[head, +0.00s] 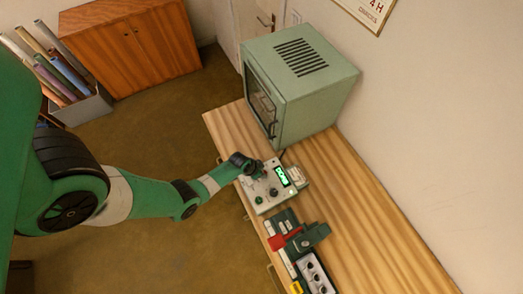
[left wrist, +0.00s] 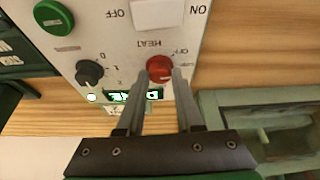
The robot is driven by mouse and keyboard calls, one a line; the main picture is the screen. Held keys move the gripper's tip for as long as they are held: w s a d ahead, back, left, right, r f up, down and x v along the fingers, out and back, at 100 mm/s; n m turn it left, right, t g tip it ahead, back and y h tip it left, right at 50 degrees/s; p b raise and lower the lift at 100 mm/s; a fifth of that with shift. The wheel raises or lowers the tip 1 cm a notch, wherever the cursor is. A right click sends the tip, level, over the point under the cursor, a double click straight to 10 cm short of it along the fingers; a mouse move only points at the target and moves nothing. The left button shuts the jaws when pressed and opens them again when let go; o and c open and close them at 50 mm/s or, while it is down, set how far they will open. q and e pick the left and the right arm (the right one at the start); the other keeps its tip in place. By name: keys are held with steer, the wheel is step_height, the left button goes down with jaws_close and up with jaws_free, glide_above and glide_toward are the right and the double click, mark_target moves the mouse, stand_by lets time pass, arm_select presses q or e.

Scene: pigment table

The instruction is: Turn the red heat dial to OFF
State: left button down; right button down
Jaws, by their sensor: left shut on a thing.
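The red heat dial (left wrist: 159,69) sits on a pale control panel (left wrist: 120,40), below the upside-down word HEAT; an OFF label is printed beside it. My left gripper (left wrist: 161,74) has one finger on each side of the dial and is shut on it. I cannot tell which way the dial points. In the head view my left gripper (head: 257,169) is at the far end of the control box (head: 264,205) and hides the dial. My right gripper is not in view.
The panel also bears a black knob (left wrist: 89,73), a green button (left wrist: 54,17), a white switch (left wrist: 157,12) and a lit green display (left wrist: 133,96). A pale green oven (head: 305,85) stands behind the box. A dark green tool with a red part (head: 278,242) lies nearer.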

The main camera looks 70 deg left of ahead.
arm_select(q)
steer(key=n+y, duration=0.1)
steer(key=n, duration=0.2)
steer(key=shift+w+d, duration=0.1)
steer(key=shift+d, duration=0.05)
steer(key=n+y, duration=0.1)
steer(key=n, duration=0.1)
steer(key=n+g+b, duration=0.1)
steer(key=n, duration=0.2)
steer(key=shift+w+d+y, duration=0.1)
steer(key=shift+y, duration=0.3)
steer(key=shift+n+g, duration=0.3)
steer(key=shift+g, duration=0.1)
steer(key=c, duration=0.6)
jaws_free()
steer(key=shift+o, duration=0.2)
steer(key=p+v, duration=0.7)
steer(key=shift+r, duration=0.2)
